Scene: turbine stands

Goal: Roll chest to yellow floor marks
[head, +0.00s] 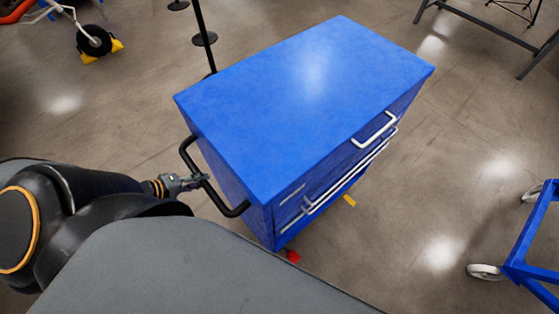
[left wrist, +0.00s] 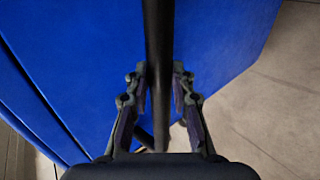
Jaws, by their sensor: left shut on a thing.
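The blue chest (head: 310,85) stands in the middle of the head view, with white drawer handles on its right front side and a black push handle (head: 236,211) on its left end. My left gripper (head: 196,181) is shut on the black push handle. In the left wrist view, the handle bar (left wrist: 159,70) runs between the two fingers of the gripper (left wrist: 161,95), with the chest's blue side (left wrist: 80,60) behind it. A small yellow floor mark (head: 349,200) shows on the floor by the chest's lower right side. My right gripper is not in view.
A black pole stand (head: 204,38) is just behind the chest. A blue wheeled frame (head: 530,245) is at the lower right. A dark metal stand (head: 490,32) is at the upper right. A black wheel with yellow chocks (head: 95,40) is at the upper left.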

